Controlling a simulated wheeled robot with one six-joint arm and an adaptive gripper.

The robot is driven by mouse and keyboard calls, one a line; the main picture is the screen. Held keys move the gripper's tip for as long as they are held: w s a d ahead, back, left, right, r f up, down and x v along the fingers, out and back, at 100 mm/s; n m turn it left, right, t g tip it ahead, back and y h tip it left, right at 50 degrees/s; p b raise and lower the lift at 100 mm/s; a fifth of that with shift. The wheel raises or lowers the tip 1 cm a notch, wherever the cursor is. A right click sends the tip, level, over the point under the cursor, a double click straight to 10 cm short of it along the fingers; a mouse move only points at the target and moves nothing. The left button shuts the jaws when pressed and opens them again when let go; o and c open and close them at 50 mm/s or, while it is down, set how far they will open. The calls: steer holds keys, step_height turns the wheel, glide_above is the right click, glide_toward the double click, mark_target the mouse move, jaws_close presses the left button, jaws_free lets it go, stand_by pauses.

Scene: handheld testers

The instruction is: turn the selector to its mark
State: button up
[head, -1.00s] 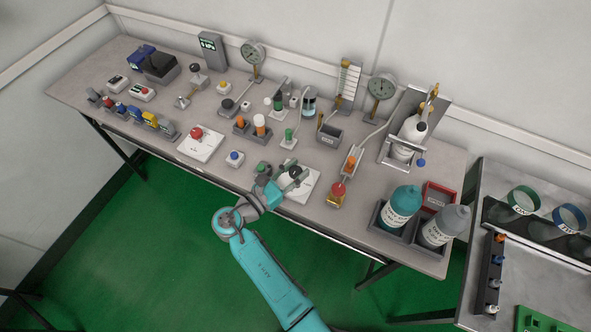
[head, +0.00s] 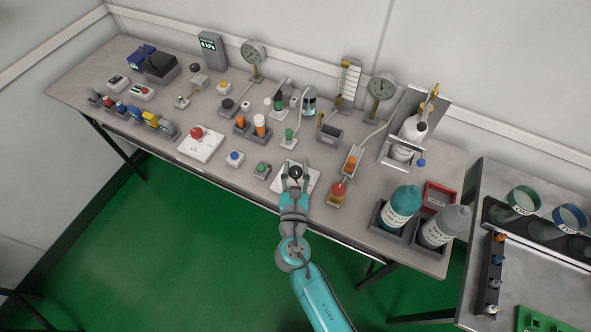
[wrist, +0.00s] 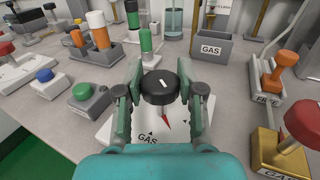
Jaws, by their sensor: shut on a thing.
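The selector is a black round knob (wrist: 159,87) with a white line on its top and a red pointer (wrist: 166,122) below it. It stands on a white plate (wrist: 104,133) with black triangle marks and the word GAS. In the head view the knob (head: 295,172) is near the table's front edge. My gripper (wrist: 160,92) has one finger on each side of the knob and is shut on it. In the wrist view the red pointer points toward the lower right. In the head view my gripper (head: 295,178) reaches in from the front. The fingers hide parts of the plate.
A green button box (wrist: 90,96) and a blue button box (wrist: 45,83) stand to the left. A brass block with a red knob (wrist: 281,150) stands close on the right, beside an orange-handled valve (wrist: 281,62). A grey GAS bin (wrist: 211,49) is behind.

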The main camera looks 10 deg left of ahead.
steer(key=shift+n+y, duration=0.6)
steer(key=shift+y, duration=0.4)
steer(key=shift+n+y, duration=0.3)
steer(key=shift+y, duration=0.1)
steer(key=o, duration=1.2)
steer(key=shift+c, duration=0.2)
steer(key=v, duration=1.2)
steer(key=shift+r, duration=0.25)
